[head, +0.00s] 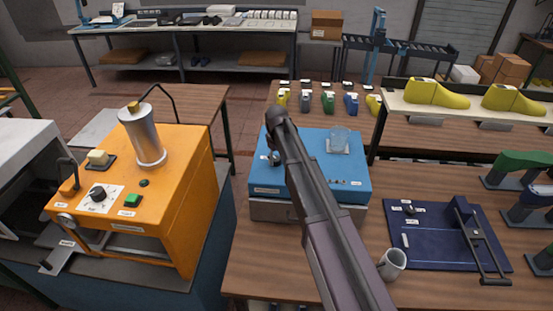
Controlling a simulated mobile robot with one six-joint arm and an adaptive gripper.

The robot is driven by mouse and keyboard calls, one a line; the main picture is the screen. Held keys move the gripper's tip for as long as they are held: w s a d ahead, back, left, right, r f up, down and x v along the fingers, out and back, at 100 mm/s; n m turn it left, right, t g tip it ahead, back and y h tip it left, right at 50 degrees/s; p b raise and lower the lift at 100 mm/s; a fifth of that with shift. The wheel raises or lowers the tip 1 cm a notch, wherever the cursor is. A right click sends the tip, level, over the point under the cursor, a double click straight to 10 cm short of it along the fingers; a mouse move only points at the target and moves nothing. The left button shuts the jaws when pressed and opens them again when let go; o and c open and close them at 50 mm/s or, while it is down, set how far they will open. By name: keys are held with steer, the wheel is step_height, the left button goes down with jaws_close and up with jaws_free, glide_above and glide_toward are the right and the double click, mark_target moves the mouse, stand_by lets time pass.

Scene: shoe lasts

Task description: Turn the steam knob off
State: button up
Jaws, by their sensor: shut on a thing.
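A blue machine (310,185) stands on the wooden bench at the centre of the head view, with small labels too small to read. My arm crosses in front of it from the lower right. My gripper (274,158) shows only as a small dark shape at the machine's upper left, low over its top and partly hidden by my arm. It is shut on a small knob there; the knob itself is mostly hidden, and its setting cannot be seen. An orange machine (185,190) on the left has a black dial (97,193) on a white plate, apart from my gripper.
A grey mug (392,264) and a dark blue board (440,240) are on the right. Yellow shoe lasts (438,93) stand on a raised shelf. A metal cylinder (142,135) tops the orange machine.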

steer(key=shift+n, duration=0.6)
steer(key=o, duration=1.2)
steer(key=shift+c, duration=0.2)
steer(key=shift+m, duration=0.3)
